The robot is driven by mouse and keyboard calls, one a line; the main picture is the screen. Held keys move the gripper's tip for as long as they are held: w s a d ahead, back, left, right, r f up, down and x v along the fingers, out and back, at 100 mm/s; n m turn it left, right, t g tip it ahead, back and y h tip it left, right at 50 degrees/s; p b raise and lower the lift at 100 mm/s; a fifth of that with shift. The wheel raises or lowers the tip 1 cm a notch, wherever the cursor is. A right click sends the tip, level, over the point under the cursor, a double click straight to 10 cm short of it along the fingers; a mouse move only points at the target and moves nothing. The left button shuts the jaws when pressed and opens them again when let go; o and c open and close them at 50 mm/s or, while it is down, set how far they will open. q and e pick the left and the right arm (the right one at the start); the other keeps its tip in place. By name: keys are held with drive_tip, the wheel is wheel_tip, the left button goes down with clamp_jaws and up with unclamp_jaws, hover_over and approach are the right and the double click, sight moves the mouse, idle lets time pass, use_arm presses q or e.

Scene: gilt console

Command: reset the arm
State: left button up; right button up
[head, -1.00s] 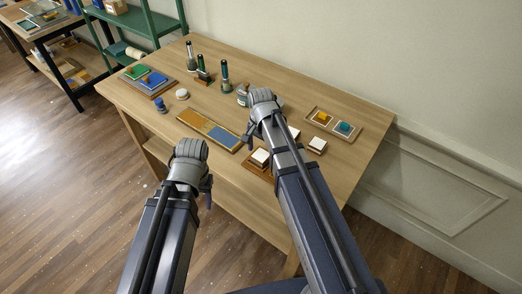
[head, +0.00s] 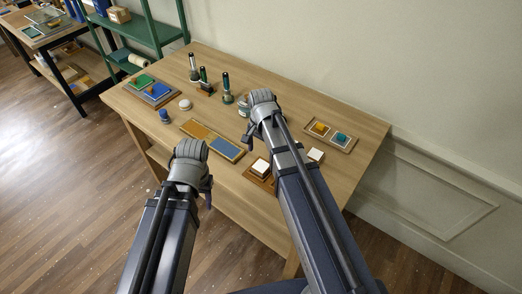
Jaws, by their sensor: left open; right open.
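My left gripper (head: 207,190) is low in front of the table's near edge, its fingers partly hidden behind the wrist, with nothing seen in it. My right gripper (head: 262,103) is over the table's middle, and its fingers are largely hidden by its wrist. A grey-white round object (head: 243,112) shows just left of it; whether they touch I cannot tell. Both arms reach in from the bottom of the head view.
The wooden table (head: 292,96) holds a blue-and-gold tray (head: 225,147), a tray with green and blue pieces (head: 172,97), dark upright tools (head: 226,88), a small blue object (head: 164,117), white blocks (head: 315,155) and a two-square tray (head: 320,141). A green shelf (head: 158,39) stands behind left.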

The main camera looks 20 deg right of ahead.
drive_tip(key=s+a+n+h, duration=0.1)
drive_tip(key=s+a+n, duration=0.9)
drive_tip(key=s+n, duration=0.4)
drive_tip(key=shift+s+a, duration=0.15)
drive_tip(key=shift+a, duration=0.1)
